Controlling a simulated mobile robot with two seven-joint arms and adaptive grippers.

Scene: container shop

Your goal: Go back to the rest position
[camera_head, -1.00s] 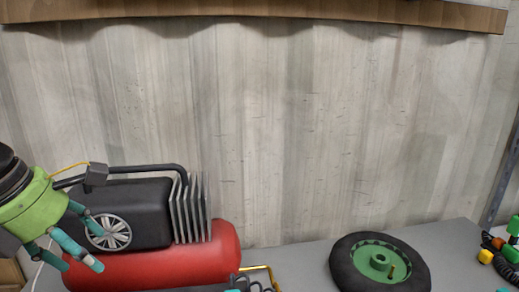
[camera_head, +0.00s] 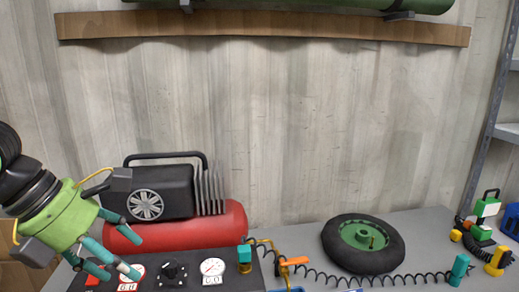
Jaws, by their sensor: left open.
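My left gripper (camera_head: 126,250) comes in from the left, with a green body and teal fingers. Its fingers are spread and nothing is between them. It is in front of the left end of the red air compressor (camera_head: 190,228) and near the dark gauge panel, and overlaps both in the picture. I cannot tell whether it touches either. My right gripper is not in view.
The gauge panel (camera_head: 190,270) has dials and a knob. A coiled black hose (camera_head: 320,274) runs right from it past a wheel with a green hub (camera_head: 386,257). A green-and-white tool (camera_head: 484,213) stands at the right. A wooden shelf (camera_head: 270,27) spans the wall.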

